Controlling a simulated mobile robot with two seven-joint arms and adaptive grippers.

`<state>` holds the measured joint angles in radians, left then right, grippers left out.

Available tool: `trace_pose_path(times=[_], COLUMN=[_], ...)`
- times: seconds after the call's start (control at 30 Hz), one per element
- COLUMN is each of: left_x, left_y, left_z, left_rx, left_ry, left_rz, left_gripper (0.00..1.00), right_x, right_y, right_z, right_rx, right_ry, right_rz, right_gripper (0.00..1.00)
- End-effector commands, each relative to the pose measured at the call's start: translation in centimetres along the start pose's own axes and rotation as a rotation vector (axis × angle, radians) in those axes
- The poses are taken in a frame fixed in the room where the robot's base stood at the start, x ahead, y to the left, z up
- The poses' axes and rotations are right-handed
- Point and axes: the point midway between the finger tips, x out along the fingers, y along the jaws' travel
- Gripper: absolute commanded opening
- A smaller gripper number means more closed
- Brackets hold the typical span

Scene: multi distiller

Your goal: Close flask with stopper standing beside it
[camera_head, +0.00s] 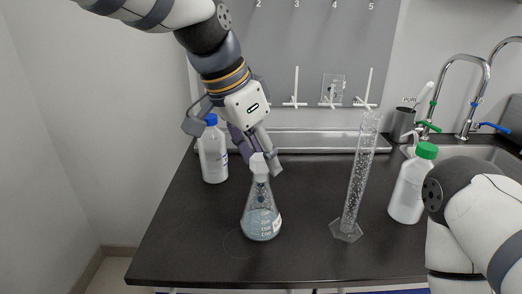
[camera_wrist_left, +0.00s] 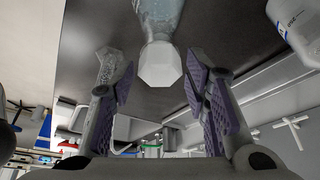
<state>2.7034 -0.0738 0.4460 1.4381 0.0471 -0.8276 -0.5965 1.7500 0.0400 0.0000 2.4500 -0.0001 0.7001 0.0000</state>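The conical glass flask (camera_head: 261,222) stands upright on the dark bench and holds pale blue liquid. A white faceted stopper (camera_head: 258,165) sits at the top of its neck. In the left wrist view the stopper (camera_wrist_left: 160,66) is at the end of the flask's neck (camera_wrist_left: 158,18); how deep it sits is hidden. My left gripper (camera_head: 257,158) is at stopper height, with fingers apart. In the left wrist view the open gripper (camera_wrist_left: 152,76) has a finger on either side of the stopper, with gaps to both. My right gripper is not in view.
A blue-capped white bottle (camera_head: 213,155) stands left of the flask. A tall glass cylinder (camera_head: 357,185) and a green-capped bottle (camera_head: 410,188) stand to the right. A metal ledge (camera_head: 320,142) and sink (camera_head: 490,150) lie behind. The bench (camera_head: 180,240) is clear at front left.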

Motion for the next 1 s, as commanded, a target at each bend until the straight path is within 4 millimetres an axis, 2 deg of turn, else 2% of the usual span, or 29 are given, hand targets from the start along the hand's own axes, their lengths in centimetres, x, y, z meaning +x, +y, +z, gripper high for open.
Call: trace_pose_path(times=[0.33,0.47,0.7,0.83,1.0], left_x=[-0.5,-3.2,-9.5,-11.4,-12.1], left_y=[0.0,-0.1,0.0,0.0,0.0], left_z=[-0.1,-0.1,-0.1,-0.1,0.0], left_rx=[0.000,0.000,0.000,0.000,0.000], left_ry=[0.002,0.005,0.005,0.002,0.000], left_rz=[-0.001,-0.004,-0.002,-0.001,0.000], left_gripper=[0.50,0.50,0.50,0.50,0.50], right_x=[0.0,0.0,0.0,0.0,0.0], right_y=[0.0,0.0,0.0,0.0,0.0], right_z=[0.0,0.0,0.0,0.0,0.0], right_rx=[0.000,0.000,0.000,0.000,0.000], right_ry=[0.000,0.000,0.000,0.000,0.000], right_rz=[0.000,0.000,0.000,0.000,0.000], right_gripper=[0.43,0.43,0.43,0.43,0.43])
